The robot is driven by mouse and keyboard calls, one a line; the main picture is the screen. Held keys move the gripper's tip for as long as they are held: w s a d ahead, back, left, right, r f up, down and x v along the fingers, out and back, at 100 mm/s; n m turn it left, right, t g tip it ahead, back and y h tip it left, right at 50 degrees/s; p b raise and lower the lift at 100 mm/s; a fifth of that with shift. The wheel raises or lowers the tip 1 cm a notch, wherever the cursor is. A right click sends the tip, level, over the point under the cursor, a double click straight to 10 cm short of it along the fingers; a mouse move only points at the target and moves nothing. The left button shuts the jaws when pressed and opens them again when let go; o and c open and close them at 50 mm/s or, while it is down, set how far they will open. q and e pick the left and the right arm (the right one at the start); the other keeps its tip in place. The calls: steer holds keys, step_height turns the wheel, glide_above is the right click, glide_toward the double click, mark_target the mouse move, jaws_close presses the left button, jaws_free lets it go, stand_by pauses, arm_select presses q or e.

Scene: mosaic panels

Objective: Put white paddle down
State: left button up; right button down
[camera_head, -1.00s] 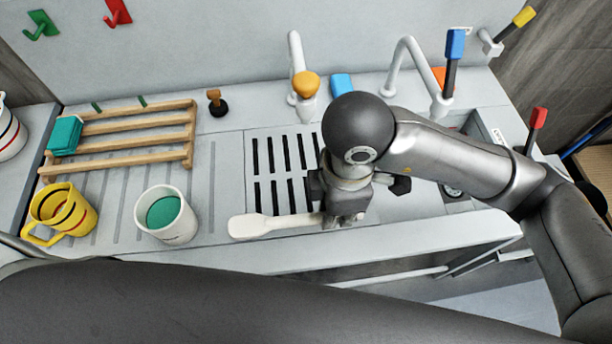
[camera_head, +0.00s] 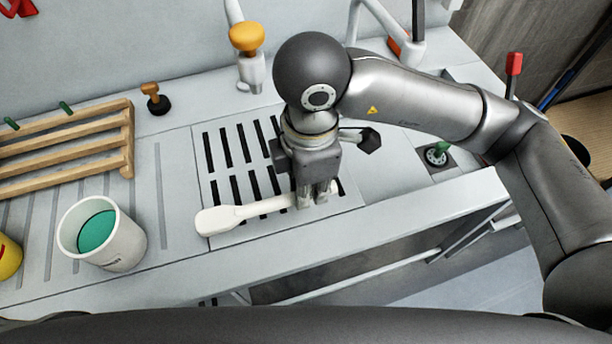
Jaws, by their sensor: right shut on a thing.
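The white paddle (camera_head: 232,216) lies across the front part of the slotted drain area (camera_head: 222,170) in the counter, its broad end pointing left. My right gripper (camera_head: 316,202) is at the paddle's right end, shut on its handle and pointing down. The paddle looks low, at or just above the slotted surface; I cannot tell whether it touches. The handle's end is partly hidden by the gripper. My left gripper is not in view.
A white cup (camera_head: 118,250) with a green inside stands left of the paddle. A wooden rack (camera_head: 75,150) lies behind it. A faucet with an orange knob (camera_head: 246,38) stands behind the slots. The counter's front edge is close to the paddle.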

steer(key=w+f, duration=0.2)
steer(key=w, duration=0.1)
steer(key=w+f, duration=0.2)
steer(key=w, duration=0.1)
steer(key=w+f, duration=0.3)
steer(key=shift+w+b, duration=0.2)
steer(key=shift+b, duration=0.2)
steer(key=shift+w+f, duration=0.35)
steer(key=f, duration=0.3)
steer(key=shift+w+f+p, duration=0.25)
steer(key=shift+f+p, duration=0.1)
steer(key=shift+f, duration=0.05)
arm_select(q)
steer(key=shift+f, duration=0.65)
